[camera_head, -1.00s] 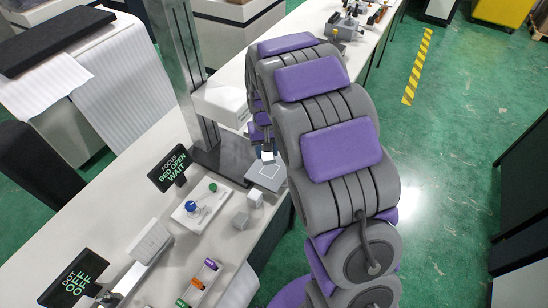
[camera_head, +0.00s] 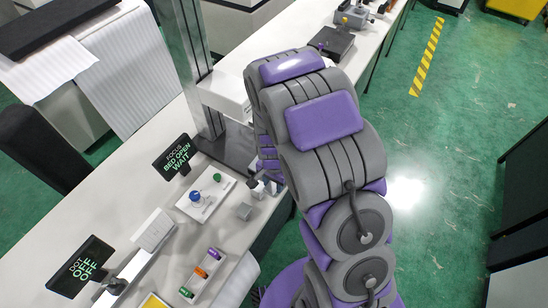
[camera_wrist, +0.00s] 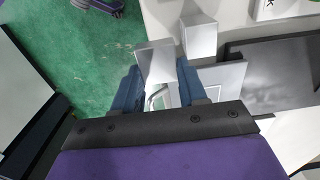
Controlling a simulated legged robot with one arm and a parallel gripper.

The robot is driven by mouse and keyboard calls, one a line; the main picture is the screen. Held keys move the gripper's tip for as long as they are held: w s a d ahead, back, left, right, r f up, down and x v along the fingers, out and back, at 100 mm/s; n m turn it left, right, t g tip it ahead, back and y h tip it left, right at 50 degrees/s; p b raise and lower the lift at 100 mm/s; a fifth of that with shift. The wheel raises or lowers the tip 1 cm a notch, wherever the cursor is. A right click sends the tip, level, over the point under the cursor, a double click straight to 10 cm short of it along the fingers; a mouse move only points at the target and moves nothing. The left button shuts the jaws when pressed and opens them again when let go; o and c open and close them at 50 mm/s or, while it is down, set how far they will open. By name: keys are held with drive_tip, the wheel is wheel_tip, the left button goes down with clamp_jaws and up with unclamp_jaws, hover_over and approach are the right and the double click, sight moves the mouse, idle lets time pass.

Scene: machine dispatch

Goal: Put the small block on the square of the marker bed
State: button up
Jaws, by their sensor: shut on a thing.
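My gripper (camera_wrist: 160,82) is shut on a small pale grey block (camera_wrist: 157,62), which sits between its blue fingertips in the wrist view. The marker bed's pale plate (camera_wrist: 228,78) lies to the right of the fingers, partly covered by my gripper. In the head view my gripper (camera_head: 268,187) is low beside the table edge, mostly hidden by my arm. My arm also hides most of the marker bed there. I cannot tell the held block's height above the bed.
A button panel (camera_head: 207,194) with blue and green knobs is farther left. The marker's dark base (camera_wrist: 285,75) and column stand behind.

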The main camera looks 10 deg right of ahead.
drive_tip(key=w+d, duration=0.1)
drive_tip(key=w, duration=0.3)
drive_tip(key=w+d+f+b, duration=0.1)
drive_tip(key=w, duration=0.4)
drive_tip(key=w+d, duration=0.2)
drive_tip(key=w, duration=0.3)
drive_tip(key=shift+w+f, duration=0.2)
drive_tip(key=shift+f, duration=0.05)
drive_tip(key=shift+f+b, duration=0.65)
drive_tip(key=shift+f, duration=1.15)
drive_tip(key=shift+s, duration=0.1)
drive_tip(key=o, duration=1.1)
drive_tip(key=shift+d+r, duration=0.1)
drive_tip(key=shift+r, duration=0.05)
